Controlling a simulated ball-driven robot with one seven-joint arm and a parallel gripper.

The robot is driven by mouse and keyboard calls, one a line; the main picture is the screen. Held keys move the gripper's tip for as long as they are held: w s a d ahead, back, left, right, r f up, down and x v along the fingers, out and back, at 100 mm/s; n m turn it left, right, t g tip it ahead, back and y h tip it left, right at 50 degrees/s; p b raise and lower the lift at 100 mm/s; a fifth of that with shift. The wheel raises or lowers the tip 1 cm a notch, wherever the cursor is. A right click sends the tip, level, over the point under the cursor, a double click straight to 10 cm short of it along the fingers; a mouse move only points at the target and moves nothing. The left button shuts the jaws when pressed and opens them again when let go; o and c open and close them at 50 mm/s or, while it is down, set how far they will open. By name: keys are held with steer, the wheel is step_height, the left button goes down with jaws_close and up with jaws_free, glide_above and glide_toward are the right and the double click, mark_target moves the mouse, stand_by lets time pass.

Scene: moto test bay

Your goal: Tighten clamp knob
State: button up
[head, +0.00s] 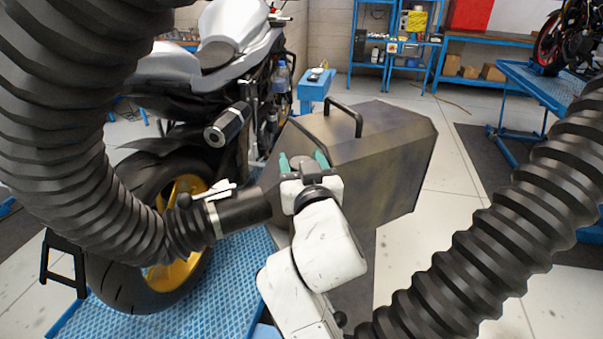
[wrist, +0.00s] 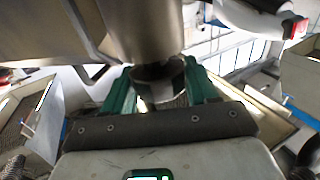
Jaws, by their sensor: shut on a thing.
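My gripper (head: 303,163) has two green fingers and is at the near face of a large dark grey box (head: 385,150). In the head view a grey round knob-like piece (head: 300,160) shows between the fingers. In the wrist view my gripper (wrist: 160,90) has its fingers on either side of a grey round part (wrist: 160,72), shut on it. I take this part to be the clamp knob; its far side and mount are hidden. A light clamp band (head: 213,218) circles the dark hose end left of my gripper, with a pale lever (head: 219,190) above it.
Thick ribbed black hoses (head: 75,110) fill the left and another hose (head: 500,220) crosses the lower right. A motorcycle (head: 185,110) stands on a blue lift (head: 180,300) at left. The box has a black handle (head: 345,110) on top.

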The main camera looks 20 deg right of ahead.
stand_by(0.3)
steer(key=o, duration=0.9)
steer(key=shift+o, duration=0.2)
steer(key=shift+s, duration=0.1)
steer(key=b+v, duration=0.2)
steer(key=v, duration=0.8)
steer(key=shift+s, duration=0.3)
steer(key=shift+a, duration=0.15)
